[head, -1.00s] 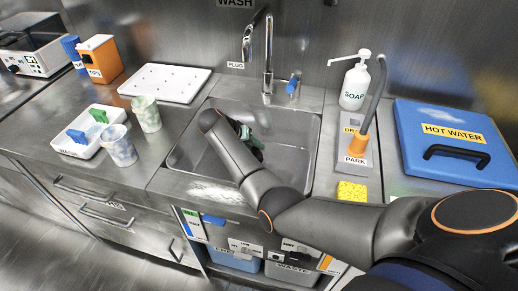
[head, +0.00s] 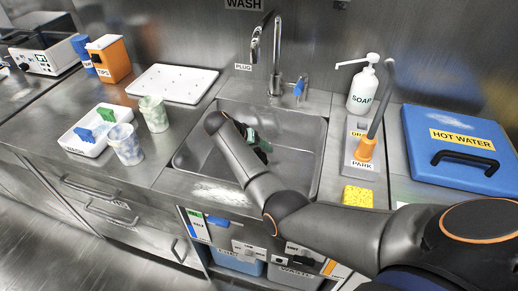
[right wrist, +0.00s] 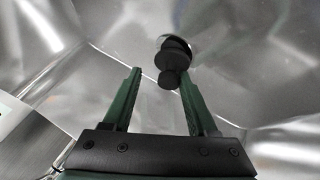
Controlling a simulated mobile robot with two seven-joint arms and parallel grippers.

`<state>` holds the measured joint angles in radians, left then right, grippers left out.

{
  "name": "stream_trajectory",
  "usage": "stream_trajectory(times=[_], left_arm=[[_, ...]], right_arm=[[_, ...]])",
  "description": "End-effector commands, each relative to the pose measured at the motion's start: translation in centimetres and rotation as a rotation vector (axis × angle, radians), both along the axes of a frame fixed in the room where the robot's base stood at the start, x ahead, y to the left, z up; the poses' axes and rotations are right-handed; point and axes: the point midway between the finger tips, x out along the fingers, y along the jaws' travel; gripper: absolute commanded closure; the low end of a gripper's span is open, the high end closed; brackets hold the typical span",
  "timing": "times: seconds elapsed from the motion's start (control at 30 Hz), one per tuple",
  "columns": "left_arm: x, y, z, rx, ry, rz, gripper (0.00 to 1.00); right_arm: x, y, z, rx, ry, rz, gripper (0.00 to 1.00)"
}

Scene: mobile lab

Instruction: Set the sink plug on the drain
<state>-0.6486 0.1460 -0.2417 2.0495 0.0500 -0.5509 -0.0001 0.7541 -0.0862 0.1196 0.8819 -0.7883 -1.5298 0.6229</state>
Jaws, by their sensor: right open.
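The black sink plug (right wrist: 173,62), with stacked round discs and a knob, shows in the right wrist view. It is at the bright round drain rim (right wrist: 208,42) on the sink floor; whether it is seated flat I cannot tell. My right gripper (right wrist: 161,76) has two green fingers spread apart, with nothing clamped between them. The plug's knob appears by the tip of the right-hand finger; contact is unclear. In the head view my right gripper (head: 262,144) is down inside the sink (head: 298,150), partly behind my arm, which hides the plug and drain. My left gripper is out of view.
The faucet (head: 276,65) stands behind the sink. A soap bottle (head: 362,90), an orange-based tool in its holder (head: 366,148) and a yellow sponge (head: 357,196) are right of it. Cups (head: 125,145) and a white tray (head: 172,82) are left.

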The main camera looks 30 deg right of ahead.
Motion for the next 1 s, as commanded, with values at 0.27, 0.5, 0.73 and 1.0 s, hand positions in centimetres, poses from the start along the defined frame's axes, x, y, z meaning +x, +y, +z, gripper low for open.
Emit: stream_trajectory(times=[0.27,0.5,0.73,1.0], left_arm=[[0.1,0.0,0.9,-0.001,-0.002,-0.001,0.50],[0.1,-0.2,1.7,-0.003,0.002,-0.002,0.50],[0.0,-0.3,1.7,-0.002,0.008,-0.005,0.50],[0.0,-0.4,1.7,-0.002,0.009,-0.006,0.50]], right_arm=[[-0.2,1.5,2.0,0.005,0.004,0.002,0.39],[-0.5,4.6,6.3,0.004,0.002,0.002,0.39],[-0.7,6.7,9.1,0.003,0.003,0.001,0.39],[-0.8,7.3,9.9,0.001,0.004,0.000,0.39]])
